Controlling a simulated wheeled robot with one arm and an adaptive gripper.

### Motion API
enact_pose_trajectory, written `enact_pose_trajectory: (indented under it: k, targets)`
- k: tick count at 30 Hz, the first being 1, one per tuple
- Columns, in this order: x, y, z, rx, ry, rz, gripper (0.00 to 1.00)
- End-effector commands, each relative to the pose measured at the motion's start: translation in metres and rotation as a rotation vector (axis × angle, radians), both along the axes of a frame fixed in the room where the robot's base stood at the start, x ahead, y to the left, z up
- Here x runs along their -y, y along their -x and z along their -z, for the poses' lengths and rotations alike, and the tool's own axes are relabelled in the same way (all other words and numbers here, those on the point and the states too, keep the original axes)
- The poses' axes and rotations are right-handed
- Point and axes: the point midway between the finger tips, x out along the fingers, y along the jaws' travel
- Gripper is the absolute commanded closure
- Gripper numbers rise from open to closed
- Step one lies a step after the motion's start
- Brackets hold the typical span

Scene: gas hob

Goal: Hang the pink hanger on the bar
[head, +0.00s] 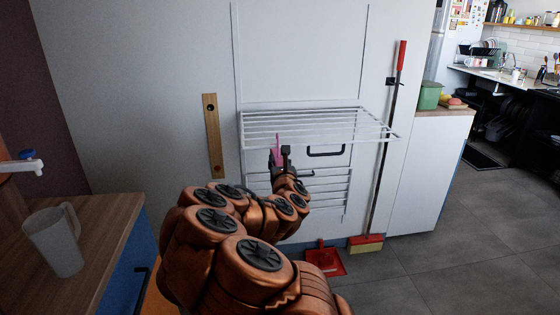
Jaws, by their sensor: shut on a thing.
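The pink hanger (278,143) shows as a small pink piece in front of the white rack; most of it is hidden or too small to make out. My gripper (281,156) is shut on it, at the end of my arm reaching forward. The white wall rack (320,123) has several parallel bars and juts out from the wall. The gripper and hanger overlap the rack's left front part in the picture. I cannot tell whether the hanger touches a bar.
Below, more white bars (330,190) and a dark handle (326,154) show. A red-handled broom (385,150) stands right of the rack, with a red dustpan (326,260) on the floor. A counter with a grey jug (54,241) is at left. Floor at right is clear.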

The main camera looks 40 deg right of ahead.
Motion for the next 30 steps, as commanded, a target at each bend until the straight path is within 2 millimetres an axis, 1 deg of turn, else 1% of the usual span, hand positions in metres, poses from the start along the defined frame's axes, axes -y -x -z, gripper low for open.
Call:
enact_pose_trajectory:
  k: [3,4,6,15,30]
  targets:
    - [0.006,-0.005,-0.002,0.001,-0.002,0.003,1.0]
    - [0.005,-0.005,0.005,-0.001,-0.001,0.002,1.0]
    - [0.005,-0.005,0.011,-0.001,0.001,0.003,1.0]
    - [0.005,-0.005,0.026,0.0,0.0,0.002,1.0]
    - [0.005,-0.005,0.028,0.001,0.001,0.002,1.0]
